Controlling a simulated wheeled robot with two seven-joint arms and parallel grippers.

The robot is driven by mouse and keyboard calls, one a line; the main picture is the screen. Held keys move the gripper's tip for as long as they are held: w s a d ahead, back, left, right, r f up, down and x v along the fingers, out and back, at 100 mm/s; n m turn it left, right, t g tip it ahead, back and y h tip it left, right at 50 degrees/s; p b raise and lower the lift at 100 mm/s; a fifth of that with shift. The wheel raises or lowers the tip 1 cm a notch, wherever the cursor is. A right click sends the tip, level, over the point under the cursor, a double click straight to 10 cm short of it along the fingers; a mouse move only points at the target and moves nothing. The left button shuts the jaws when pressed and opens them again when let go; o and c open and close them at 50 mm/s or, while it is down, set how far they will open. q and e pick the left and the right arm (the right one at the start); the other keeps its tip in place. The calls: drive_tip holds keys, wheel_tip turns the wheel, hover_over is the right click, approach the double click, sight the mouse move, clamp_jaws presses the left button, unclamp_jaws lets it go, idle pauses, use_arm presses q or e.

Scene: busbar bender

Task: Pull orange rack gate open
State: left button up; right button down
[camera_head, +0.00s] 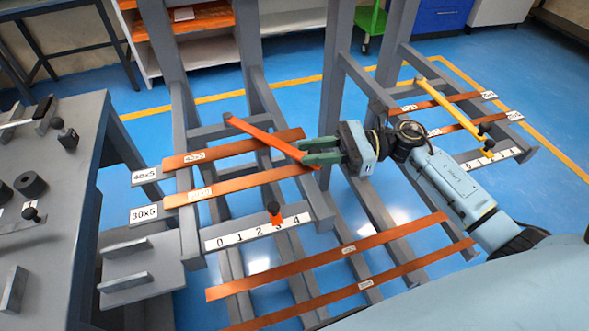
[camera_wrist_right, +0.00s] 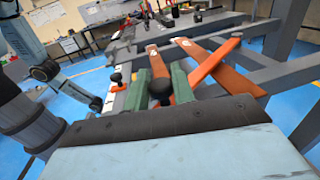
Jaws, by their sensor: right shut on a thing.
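The orange rack gate (camera_head: 262,138) is a flat orange bar. It slants across the left rack from a post at its far end to my right gripper at its near end. My right gripper (camera_head: 322,152) has green fingers and is shut on the gate's near end. In the right wrist view, a dark round knob (camera_wrist_right: 160,88) sits between the green fingers of my right gripper (camera_wrist_right: 161,92). The orange bar (camera_wrist_right: 214,63) shows beyond them. The exact contact is partly hidden by the fingers. My left gripper does not show clearly in either view.
Copper bars (camera_head: 235,153) lie across the grey rack, beside a numbered strip (camera_head: 258,232) with an orange-based peg (camera_head: 274,212). A yellow gate (camera_head: 452,115) is on the right rack. A grey workbench (camera_head: 60,190) stands at the left. Blue floor is open between the racks.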

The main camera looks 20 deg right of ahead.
drive_tip(key=shift+d+f, duration=0.2)
drive_tip(key=shift+f, duration=0.05)
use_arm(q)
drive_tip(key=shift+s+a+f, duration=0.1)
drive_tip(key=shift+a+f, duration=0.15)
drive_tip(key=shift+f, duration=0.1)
use_arm(e)
drive_tip(key=shift+w+d+r+g, duration=0.1)
drive_tip(key=shift+w+g, duration=0.05)
drive_tip(key=shift+g, duration=0.15)
drive_tip(key=c, duration=1.2)
unclamp_jaws()
drive_tip(key=shift+r, duration=0.1)
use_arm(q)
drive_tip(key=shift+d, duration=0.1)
use_arm(e)
drive_tip(key=shift+r, duration=0.35)
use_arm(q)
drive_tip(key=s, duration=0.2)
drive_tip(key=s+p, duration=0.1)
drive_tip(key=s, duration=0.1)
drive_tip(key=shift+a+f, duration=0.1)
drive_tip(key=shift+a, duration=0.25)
use_arm(e)
wheel_tip(320, 180, up, 9)
drive_tip(key=shift+r, duration=0.2)
